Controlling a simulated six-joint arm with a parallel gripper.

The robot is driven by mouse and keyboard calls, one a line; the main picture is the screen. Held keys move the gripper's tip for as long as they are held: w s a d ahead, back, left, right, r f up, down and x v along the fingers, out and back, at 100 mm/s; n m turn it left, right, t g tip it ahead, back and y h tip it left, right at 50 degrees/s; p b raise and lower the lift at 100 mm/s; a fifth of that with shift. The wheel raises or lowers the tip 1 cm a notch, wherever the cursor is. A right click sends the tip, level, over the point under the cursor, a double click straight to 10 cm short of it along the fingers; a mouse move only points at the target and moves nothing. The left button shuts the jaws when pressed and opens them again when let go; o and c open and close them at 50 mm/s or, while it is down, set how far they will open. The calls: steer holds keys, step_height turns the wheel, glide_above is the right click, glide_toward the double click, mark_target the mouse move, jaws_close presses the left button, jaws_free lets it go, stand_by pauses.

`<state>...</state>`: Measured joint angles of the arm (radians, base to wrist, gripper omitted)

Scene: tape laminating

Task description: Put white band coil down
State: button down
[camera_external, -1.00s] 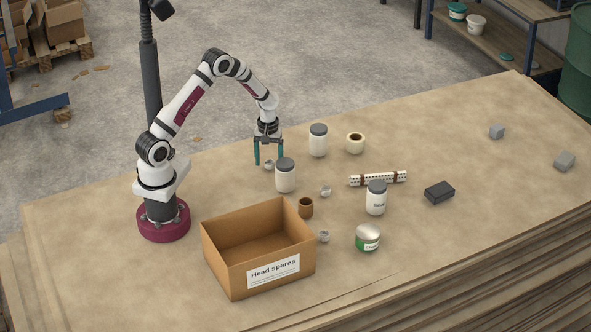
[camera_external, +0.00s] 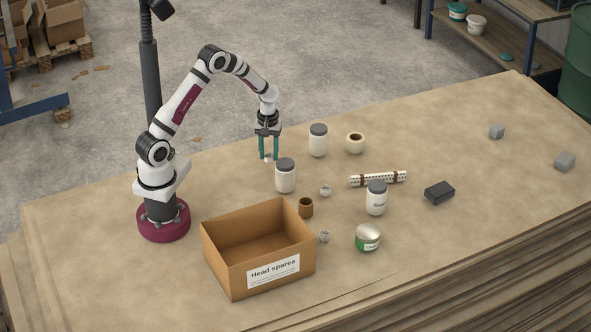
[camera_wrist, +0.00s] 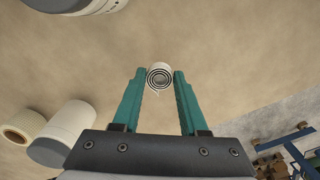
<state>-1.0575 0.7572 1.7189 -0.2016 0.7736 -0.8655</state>
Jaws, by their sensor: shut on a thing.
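The white band coil (camera_wrist: 159,77) sits between the fingertips in the wrist view, its dark spiral end facing the camera. My gripper (camera_wrist: 159,74) is shut on it, with one teal finger on each side. In the external view my gripper (camera_external: 268,157) points down at the back of the table, behind and left of a grey-lidded white jar (camera_external: 285,176). The coil (camera_external: 267,160) shows there only as a small pale spot at the fingertips. I cannot tell whether it touches the table.
Another lidded jar (camera_external: 318,141) stands close to the right of my gripper, with a cream tape roll (camera_external: 355,143) beyond it. Two small grey coils (camera_external: 325,191) lie nearer the front. An open cardboard box (camera_external: 223,261) stands at front left. The table left of my gripper is clear.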

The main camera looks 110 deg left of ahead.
step_height(320, 180, up, 8)
steer(key=shift+f, duration=0.25)
step_height(320, 180, up, 6)
steer(key=w+d+m, duration=0.1)
steer(key=w+d, duration=0.2)
steer(key=d, duration=0.1)
steer(key=w+d+m, duration=0.2)
steer(key=w+d, duration=0.1)
steer(key=w, duration=0.1)
steer(key=shift+w+d+f, duration=0.15)
steer(key=shift+w+d, duration=0.05)
steer(key=shift+d, duration=0.15)
steer(key=w+d+m, duration=0.4)
steer(key=w+d, duration=0.2)
steer(key=d, duration=0.6)
steer(key=m, duration=0.9)
glide_above(248, 259)
steer(key=w+d, duration=0.1)
steer(key=d, duration=0.2)
steer(key=f, duration=1.5)
steer(key=shift+w+f, duration=0.1)
steer(key=shift+w, duration=0.1)
